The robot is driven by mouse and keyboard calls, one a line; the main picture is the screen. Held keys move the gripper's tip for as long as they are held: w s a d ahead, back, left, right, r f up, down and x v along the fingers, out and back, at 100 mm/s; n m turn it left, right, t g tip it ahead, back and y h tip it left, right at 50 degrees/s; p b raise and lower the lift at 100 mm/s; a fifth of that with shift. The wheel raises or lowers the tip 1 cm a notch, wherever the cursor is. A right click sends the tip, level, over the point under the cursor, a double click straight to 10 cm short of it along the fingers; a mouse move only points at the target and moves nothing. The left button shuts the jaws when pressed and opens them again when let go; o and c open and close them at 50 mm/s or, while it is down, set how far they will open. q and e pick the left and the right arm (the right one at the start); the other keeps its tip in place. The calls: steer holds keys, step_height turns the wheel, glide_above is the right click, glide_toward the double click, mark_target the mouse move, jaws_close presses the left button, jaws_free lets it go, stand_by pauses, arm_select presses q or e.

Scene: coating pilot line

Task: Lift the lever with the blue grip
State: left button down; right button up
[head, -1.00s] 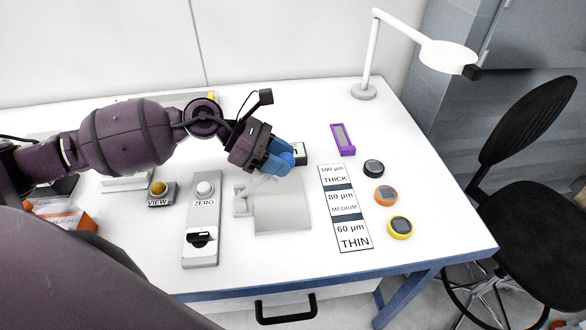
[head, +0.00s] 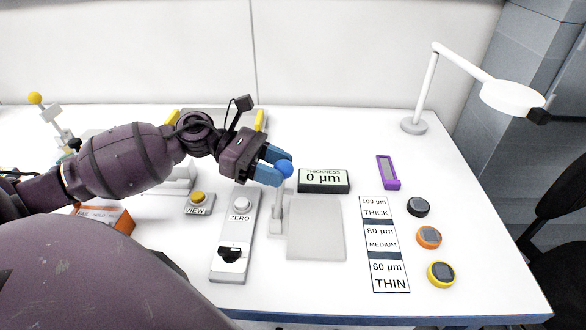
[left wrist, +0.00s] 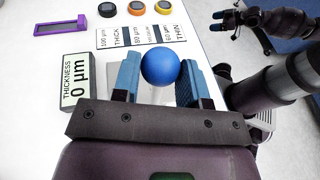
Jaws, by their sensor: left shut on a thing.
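The lever's blue ball grip (head: 285,168) sits between the blue fingers of my left gripper (head: 277,167), which is shut on it. In the left wrist view the blue grip (left wrist: 161,66) shows between the fingertips. The lever's pale arm (head: 278,212) stands nearly upright below the grip, at the left edge of a flat grey plate (head: 316,230). My right gripper (left wrist: 232,22) shows small and dark at the upper right of the left wrist view, away from the lever; its finger opening is unclear.
A thickness display (head: 324,181) reading 0 µm stands just right of the grip. A ZERO button panel (head: 234,250) and a VIEW button (head: 198,199) are to the left. A thickness chart (head: 384,245), round gauges and a purple piece (head: 388,172) lie to the right.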

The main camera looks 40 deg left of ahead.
arm_select(q)
steer(key=shift+s+a+f, duration=0.35)
steer(key=shift+s+a, duration=0.3)
steer(key=shift+a, duration=0.15)
steer(key=shift+s+a+f, duration=0.3)
steer(key=shift+s+a, duration=0.35)
steer(key=shift+a, duration=0.15)
arm_select(e)
steer(key=shift+s+f, duration=0.2)
arm_select(q)
steer(key=c, duration=0.9)
jaws_free()
steer(key=shift+c, duration=0.2)
steer(key=v, duration=1.1)
steer(key=shift+r, duration=0.2)
